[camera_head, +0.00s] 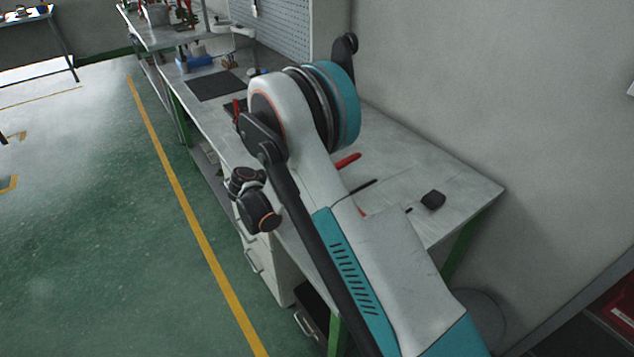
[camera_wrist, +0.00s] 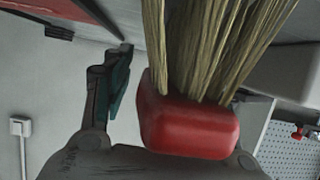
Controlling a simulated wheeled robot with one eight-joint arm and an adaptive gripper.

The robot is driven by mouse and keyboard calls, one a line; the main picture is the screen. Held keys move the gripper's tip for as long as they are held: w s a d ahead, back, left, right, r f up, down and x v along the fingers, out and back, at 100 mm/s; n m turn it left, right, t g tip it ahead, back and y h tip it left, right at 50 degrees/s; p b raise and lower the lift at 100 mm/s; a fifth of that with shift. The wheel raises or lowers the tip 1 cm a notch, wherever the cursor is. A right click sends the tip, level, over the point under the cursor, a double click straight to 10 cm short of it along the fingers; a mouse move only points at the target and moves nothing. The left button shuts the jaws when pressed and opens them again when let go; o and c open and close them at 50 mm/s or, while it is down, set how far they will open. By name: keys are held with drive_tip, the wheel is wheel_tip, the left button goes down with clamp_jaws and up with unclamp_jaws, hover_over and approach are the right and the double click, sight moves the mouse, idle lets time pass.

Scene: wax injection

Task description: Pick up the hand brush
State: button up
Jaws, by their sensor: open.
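The hand brush (camera_wrist: 188,128) shows large in the wrist view, with a red block and long straw-coloured bristles (camera_wrist: 205,50) running to the top edge. My gripper (camera_wrist: 185,85) is open. Its dark left finger stands to the left of the brush with a gap between them. The right finger is mostly hidden behind the brush and bristles. I cannot tell whether either finger touches it. In the head view my arm hides my gripper, and I cannot make out the brush for certain; a red piece (camera_head: 348,160) shows on the bench beside the arm.
The grey workbench (camera_head: 470,185) runs along the wall, with a small black block (camera_head: 433,199) near its right end. A dark mat (camera_head: 215,85) lies farther back. A pegboard (camera_head: 275,25) stands behind the bench. The green floor to the left is open.

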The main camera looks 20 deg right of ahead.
drive_tip(key=shift+w+d+f, duration=0.1)
drive_tip(key=shift+d, duration=0.3)
clamp_jaws()
